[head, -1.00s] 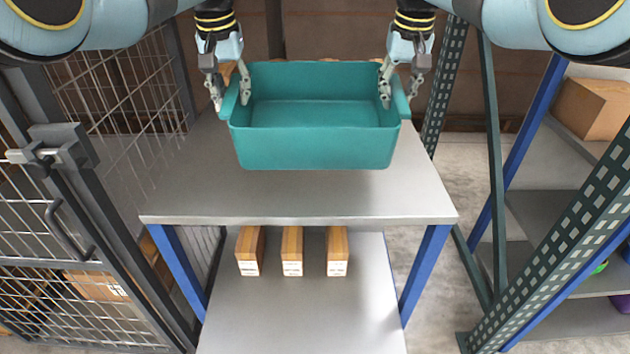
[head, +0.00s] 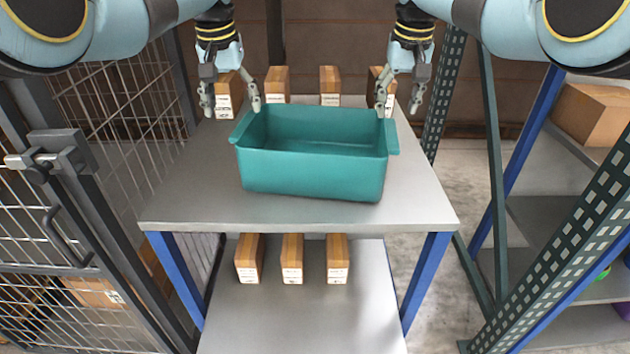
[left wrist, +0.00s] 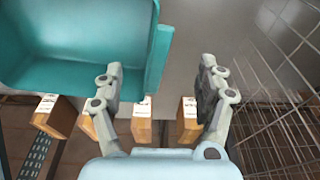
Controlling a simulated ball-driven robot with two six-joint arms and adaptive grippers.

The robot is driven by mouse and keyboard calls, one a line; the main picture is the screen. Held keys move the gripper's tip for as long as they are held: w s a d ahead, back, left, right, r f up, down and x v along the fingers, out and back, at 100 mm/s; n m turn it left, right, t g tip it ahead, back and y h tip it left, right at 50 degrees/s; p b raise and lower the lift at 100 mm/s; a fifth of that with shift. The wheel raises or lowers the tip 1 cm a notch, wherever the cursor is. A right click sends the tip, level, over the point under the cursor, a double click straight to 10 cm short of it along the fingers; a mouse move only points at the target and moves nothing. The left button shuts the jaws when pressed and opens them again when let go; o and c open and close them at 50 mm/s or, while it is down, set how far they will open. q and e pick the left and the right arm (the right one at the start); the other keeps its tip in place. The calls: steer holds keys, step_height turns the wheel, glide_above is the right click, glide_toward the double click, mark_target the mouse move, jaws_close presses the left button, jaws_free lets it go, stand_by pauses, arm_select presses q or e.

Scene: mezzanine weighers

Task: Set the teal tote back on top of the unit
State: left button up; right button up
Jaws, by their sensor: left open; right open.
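The teal tote (head: 312,175) is on the grey top of the unit (head: 190,195), open side up and turned slightly. It appears to rest there, near the front middle. My left gripper (head: 231,104) is open and empty, just beyond the tote's back left corner. In the left wrist view the tote (left wrist: 70,50) fills the upper left, and its end rim shows between the open fingers of my left gripper (left wrist: 160,72). My right gripper (head: 398,107) is open and empty beyond the back right corner. Both look clear of the tote's end rims in the head view.
Several wooden-sided boxes (head: 277,83) stand along the back of the top. Three more boxes (head: 291,260) stand on the lower shelf (head: 300,315). A wire cage door (head: 60,230) is at left. A green perforated rack post (head: 560,235) and shelves with a carton (head: 592,113) are at right.

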arm_select(q)
steer(key=shift+o, duration=0.8)
steer(key=shift+r, duration=0.15)
step_height(320, 180, up, 12)
steer(key=s, duration=0.2)
steer(key=shift+s+f, duration=0.15)
steer(key=shift+f, duration=0.1)
arm_select(e)
steer(key=o, duration=0.8)
